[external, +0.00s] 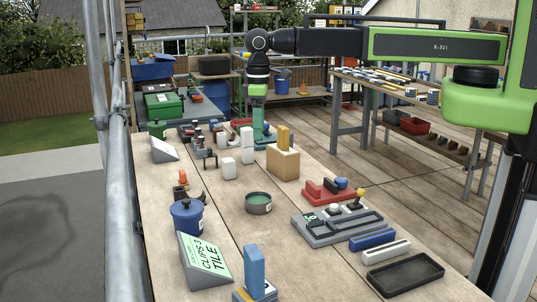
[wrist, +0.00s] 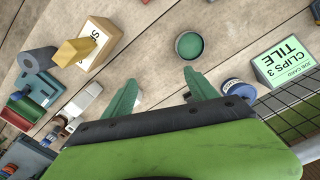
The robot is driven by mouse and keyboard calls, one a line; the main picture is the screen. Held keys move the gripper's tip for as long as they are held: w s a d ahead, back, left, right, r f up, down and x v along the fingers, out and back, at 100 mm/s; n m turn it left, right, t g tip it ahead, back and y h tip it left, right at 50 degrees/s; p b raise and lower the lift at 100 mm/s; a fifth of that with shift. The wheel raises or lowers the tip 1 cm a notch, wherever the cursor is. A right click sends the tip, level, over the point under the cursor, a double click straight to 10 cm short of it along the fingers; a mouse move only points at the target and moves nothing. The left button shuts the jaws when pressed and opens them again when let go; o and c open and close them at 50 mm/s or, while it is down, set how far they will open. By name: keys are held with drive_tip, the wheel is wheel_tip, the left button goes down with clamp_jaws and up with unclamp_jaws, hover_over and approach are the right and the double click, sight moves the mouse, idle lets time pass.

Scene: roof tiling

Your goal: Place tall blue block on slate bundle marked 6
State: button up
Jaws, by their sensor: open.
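The tall blue block (external: 254,266) stands upright on a grey-blue slab-like base (external: 242,295) at the near edge of the bench, in the external view. A white label with a dark mark shows beside the block's foot, but the frame edge cuts off the base and I cannot read the number surely. My gripper (external: 258,125) hangs at the far part of the bench, well away from the block. In the wrist view my gripper (wrist: 158,82) has its green fingers spread apart with nothing between them. The blue block does not show there.
A tan box (external: 283,163) with a yellow block, a green-topped round tin (external: 259,203), a blue pot (external: 187,217) and a "CLIPS 3 TILE" card (external: 204,261) stand on the bench. A grey tray (external: 338,226) and black tray (external: 404,275) lie right. Scaffold poles line the left.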

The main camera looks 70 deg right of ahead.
drive_tip(key=s+d+m, duration=0.2)
drive_tip(key=s+d, duration=0.1)
drive_tip(key=d, duration=1.3)
drive_tip(key=s+d+m, duration=0.2)
drive_tip(key=s+d, duration=0.2)
drive_tip(key=d, duration=1.2)
wheel_tip(320, 180, down, 6)
drive_tip(key=b, duration=0.6)
drive_tip(key=shift+f, duration=0.15)
